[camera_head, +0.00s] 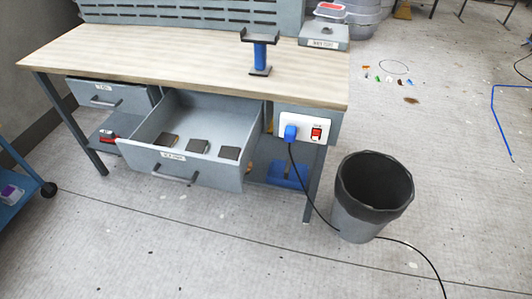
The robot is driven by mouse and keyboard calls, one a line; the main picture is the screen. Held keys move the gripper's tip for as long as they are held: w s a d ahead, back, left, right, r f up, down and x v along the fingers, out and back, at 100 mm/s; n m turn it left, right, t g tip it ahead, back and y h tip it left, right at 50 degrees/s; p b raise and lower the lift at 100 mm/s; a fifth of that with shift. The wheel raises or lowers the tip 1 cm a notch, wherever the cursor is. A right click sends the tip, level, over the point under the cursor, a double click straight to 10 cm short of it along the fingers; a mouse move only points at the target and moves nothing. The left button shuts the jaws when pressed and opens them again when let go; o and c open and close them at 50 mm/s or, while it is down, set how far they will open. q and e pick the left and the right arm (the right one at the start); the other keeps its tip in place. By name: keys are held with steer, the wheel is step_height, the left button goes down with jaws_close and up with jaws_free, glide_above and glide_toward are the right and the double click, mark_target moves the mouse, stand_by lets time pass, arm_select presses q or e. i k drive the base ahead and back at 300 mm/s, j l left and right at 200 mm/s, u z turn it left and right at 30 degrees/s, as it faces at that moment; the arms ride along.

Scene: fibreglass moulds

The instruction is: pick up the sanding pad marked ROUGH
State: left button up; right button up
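An open drawer (215,171) with a small label on its front juts out below the workbench. Several small dark pads lie spread apart in it: a left pad (168,140) with a tan edge, a middle pad (198,146) and a right pad (229,153). Any markings on the pads are too small to read, so I cannot tell which is marked ROUGH. Neither of my grippers is in view.
On the wooden workbench (150,50) stands a blue post with a dark top (260,55). A switch panel (303,129) with a blue plug sits right of the drawer. A bin (370,195) and a black cable stand on the floor. The floor in front is clear.

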mark_target(227, 152)
steer(key=i+j+z, duration=0.3)
steer(key=j+z, duration=0.3)
steer(key=i+j+z, duration=0.1)
steer(key=j+z, duration=0.2)
steer(key=i+j+z, duration=0.1)
steer(key=j+z, duration=0.2)
steer(key=j, duration=0.2)
